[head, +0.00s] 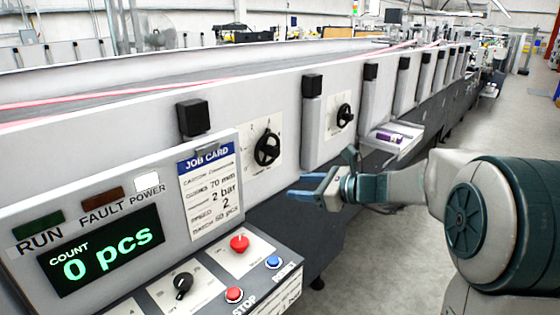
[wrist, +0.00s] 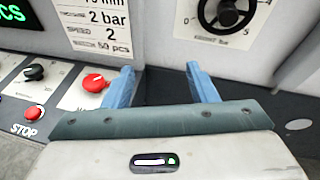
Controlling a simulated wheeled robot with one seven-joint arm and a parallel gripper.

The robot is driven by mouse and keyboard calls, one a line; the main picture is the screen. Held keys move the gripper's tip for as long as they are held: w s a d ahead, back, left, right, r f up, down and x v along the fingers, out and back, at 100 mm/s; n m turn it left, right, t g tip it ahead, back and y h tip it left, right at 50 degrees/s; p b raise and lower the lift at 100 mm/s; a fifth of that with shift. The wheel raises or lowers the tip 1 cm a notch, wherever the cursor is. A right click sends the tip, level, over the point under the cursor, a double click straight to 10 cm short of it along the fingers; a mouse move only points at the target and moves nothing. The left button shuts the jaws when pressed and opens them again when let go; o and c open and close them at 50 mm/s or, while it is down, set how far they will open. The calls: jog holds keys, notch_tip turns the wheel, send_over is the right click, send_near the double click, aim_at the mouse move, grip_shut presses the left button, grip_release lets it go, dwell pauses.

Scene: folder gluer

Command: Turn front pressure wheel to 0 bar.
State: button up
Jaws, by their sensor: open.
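A black handwheel (head: 267,148) with a pale scale plate is on the machine's side panel, right of the job card. Its lower part also shows in the wrist view, the wheel (wrist: 226,12) cut off by the top edge; marks 0 and 5 are readable there, but the small label is blurred. A second black handwheel (head: 344,117) is farther along the machine. Which wheel is the front pressure one, and their exact settings, I cannot tell. My gripper (head: 308,187) is open and empty, below and right of the nearer wheel, apart from it. Its blue fingers (wrist: 160,78) point toward the panel.
A job card (head: 208,190) shows 70 mm and 2 bar. The control panel holds a count display (head: 105,250), red knob (head: 239,243), black selector (head: 183,285), stop button (head: 234,295) and reset button (head: 273,262). A shelf (head: 393,143) projects farther right.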

aim_at(277, 154)
jog(key=w+d+m+t+y, duration=0.1)
jog(key=w+d+m+t, duration=0.25)
jog(key=w+m, duration=0.45)
jog(key=shift+n+t, duration=0.25)
jog(key=shift+n, duration=0.45)
jog(key=p+x, duration=0.1)
jog(key=x, duration=0.6)
jog(key=p+x, duration=0.1)
jog(key=x, duration=0.6)
jog(key=shift+w+a+r, duration=0.1)
jog(key=shift+w+r, duration=0.1)
jog(key=shift+c, duration=0.2)
jog(key=c, duration=0.9)
